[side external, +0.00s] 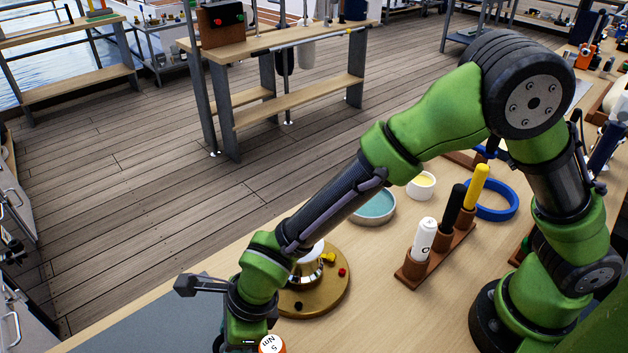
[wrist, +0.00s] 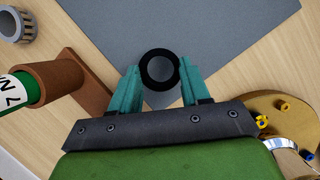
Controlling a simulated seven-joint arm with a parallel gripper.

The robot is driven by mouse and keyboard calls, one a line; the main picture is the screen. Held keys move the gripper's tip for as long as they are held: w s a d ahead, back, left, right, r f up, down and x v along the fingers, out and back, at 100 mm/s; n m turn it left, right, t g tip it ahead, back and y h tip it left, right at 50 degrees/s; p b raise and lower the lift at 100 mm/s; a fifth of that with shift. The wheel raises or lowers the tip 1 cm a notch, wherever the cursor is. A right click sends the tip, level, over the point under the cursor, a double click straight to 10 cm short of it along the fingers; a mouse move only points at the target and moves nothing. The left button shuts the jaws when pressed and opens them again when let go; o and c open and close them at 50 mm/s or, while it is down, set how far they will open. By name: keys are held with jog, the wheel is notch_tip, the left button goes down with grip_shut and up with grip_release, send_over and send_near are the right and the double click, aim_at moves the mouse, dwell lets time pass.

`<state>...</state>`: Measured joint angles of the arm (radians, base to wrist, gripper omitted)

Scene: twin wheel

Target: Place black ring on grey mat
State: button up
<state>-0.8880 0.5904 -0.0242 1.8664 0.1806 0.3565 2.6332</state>
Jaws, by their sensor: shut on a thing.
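The black ring (wrist: 146,70) sits between the two teal fingers of my gripper (wrist: 161,72) in the wrist view, and the fingers are shut on it. Grey shows through its hole. The grey mat (wrist: 215,35) lies behind and around the ring in that view; I cannot tell how high the ring is above it. In the side view the mat (side external: 150,322) is at the lower left of the table. My wrist is over the table's front there; the fingertips and the ring are out of that picture.
A brown holder (wrist: 88,78) with a green handle (wrist: 15,93) stands left of my gripper. A round brass base (side external: 325,290) is on the right, close to my wrist. A marker rack (side external: 432,260), teal dish (side external: 372,206) and blue ring (side external: 497,213) are farther right.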

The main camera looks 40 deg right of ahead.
jog(key=shift+f, duration=0.35)
jog(key=shift+f, duration=0.3)
jog(key=o, duration=1.1)
jog(key=v, duration=1.7)
jog(key=shift+w+a, duration=0.1)
jog(key=shift+w, duration=0.05)
